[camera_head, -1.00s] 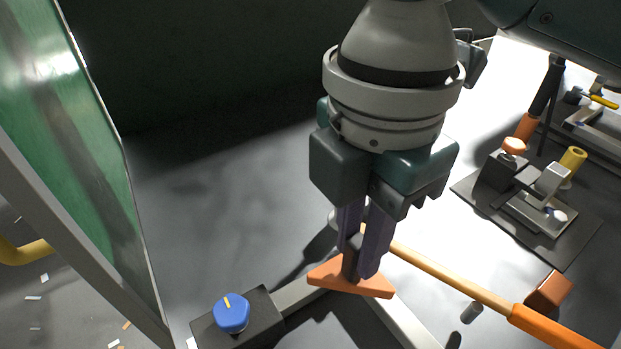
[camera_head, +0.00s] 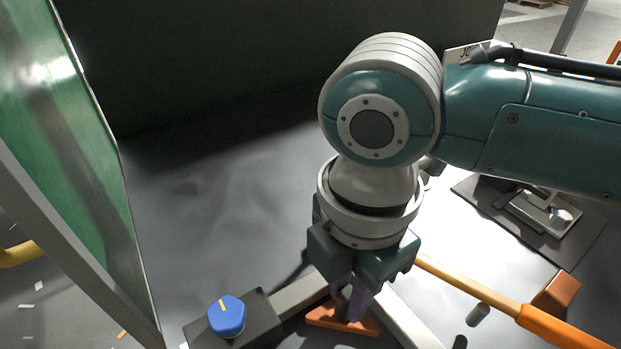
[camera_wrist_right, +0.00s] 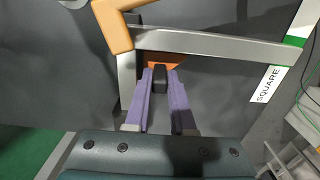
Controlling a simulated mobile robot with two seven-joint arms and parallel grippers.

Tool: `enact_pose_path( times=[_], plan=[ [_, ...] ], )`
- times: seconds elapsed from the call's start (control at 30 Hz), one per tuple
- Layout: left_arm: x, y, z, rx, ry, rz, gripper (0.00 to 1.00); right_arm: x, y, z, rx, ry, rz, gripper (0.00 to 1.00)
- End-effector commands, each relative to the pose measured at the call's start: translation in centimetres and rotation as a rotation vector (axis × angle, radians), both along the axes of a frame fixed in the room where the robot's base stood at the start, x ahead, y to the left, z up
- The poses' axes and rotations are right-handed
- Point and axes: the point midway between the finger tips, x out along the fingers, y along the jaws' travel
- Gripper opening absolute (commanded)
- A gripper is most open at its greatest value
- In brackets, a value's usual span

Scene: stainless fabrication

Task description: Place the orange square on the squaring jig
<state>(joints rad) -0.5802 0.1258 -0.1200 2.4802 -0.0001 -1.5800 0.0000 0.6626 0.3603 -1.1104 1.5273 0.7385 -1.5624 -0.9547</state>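The orange square (camera_head: 326,318) is a flat, triangular orange piece with a dark grip block (camera_wrist_right: 160,78). My right gripper (camera_head: 350,298) points down with its purple fingers on either side of that block, shut on it. The squaring jig is two pale metal bars (camera_head: 301,293) meeting in a corner; a bar also crosses the right wrist view (camera_wrist_right: 215,46). The square is low, inside the corner between the bars. Whether it touches the bars or surface I cannot tell. My fingers and wrist hide part of the square and the corner. My left gripper is not in view.
A blue knob (camera_head: 226,316) on a dark block stands left of the jig. A wooden bar with an orange end (camera_head: 565,326) and an orange block (camera_head: 556,291) lie at right. A dark plate with a clamp fixture (camera_head: 541,213) is farther back. A green screen (camera_head: 75,150) stands left.

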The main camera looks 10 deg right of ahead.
Motion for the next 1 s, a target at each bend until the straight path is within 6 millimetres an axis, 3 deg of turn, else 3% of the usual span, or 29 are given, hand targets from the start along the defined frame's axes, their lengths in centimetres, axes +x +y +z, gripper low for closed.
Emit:
enact_pose_path(
  times=[0.03,0.27,0.57,0.67,1.0],
  plan=[
    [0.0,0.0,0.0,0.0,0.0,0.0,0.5,0.0,0.0,0.0,0.0,0.0,0.0,0.27],
    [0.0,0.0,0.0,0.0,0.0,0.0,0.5,0.0,0.0,0.0,0.0,0.001,0.0,0.52],
    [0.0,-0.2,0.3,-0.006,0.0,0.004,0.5,0.0,0.0,0.6,-0.001,0.0,0.0,0.52],
    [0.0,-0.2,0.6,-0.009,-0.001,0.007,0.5,0.1,0.0,2.0,0.001,-0.002,-0.001,0.52],
    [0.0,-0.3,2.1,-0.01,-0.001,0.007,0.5,0.1,0.0,9.5,0.001,-0.004,0.001,0.52]
  ],
)
